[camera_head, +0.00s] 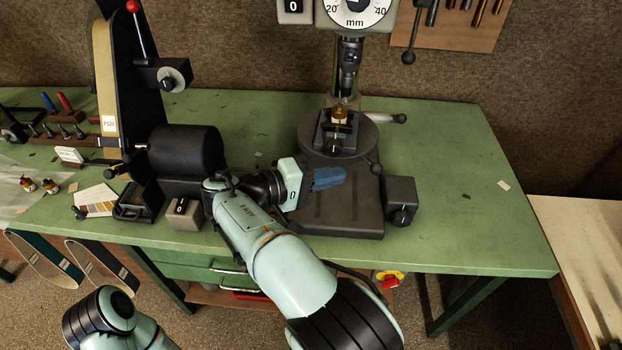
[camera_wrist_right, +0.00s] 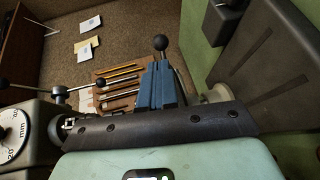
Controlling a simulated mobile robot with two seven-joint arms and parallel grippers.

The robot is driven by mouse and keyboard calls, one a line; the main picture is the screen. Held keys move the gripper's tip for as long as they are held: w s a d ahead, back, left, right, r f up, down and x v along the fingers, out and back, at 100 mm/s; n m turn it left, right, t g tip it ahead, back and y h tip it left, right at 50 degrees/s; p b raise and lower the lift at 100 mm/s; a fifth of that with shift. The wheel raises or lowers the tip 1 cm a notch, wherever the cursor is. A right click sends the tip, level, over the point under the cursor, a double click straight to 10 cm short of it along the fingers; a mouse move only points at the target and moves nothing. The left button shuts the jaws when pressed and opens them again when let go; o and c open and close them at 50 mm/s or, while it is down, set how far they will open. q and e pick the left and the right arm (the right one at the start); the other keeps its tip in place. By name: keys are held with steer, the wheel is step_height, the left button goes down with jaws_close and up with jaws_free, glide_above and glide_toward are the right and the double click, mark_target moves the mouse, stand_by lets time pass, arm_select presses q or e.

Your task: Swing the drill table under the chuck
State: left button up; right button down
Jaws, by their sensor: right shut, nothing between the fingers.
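The drill's round grey table (camera_head: 372,135) sits above the drill base, with a small dark vise (camera_head: 335,145) and a brass piece (camera_head: 340,115) on it. The chuck (camera_head: 348,62) hangs directly above these in the head view; depth alignment is hard to tell. My left gripper is out of view.
A belt sander (camera_head: 185,150) stands left on the green bench (camera_head: 450,150). A grey box with a knob (camera_head: 400,200) adjoins the drill base (camera_head: 335,215) on the right. A tool board (camera_head: 455,35) hangs behind. The bench's right side is mostly clear.

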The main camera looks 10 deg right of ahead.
mark_target(376, 171)
steer(key=x, duration=0.6)
steer(key=shift+d+f, duration=0.1)
steer(key=shift+d, duration=0.2)
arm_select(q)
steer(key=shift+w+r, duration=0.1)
arm_select(e)
steer(key=shift+s+d+f+n+t+b, duration=0.15)
steer(key=shift+d+n+t+b, duration=0.3)
steer(key=shift+d+b, duration=0.5)
steer(key=shift+d+t, duration=0.25)
steer(key=shift+d, duration=0.15)
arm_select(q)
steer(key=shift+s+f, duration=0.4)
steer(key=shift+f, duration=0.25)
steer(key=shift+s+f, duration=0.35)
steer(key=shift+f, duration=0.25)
arm_select(e)
steer(key=shift+r, duration=0.2)
steer(key=shift+d, duration=0.1)
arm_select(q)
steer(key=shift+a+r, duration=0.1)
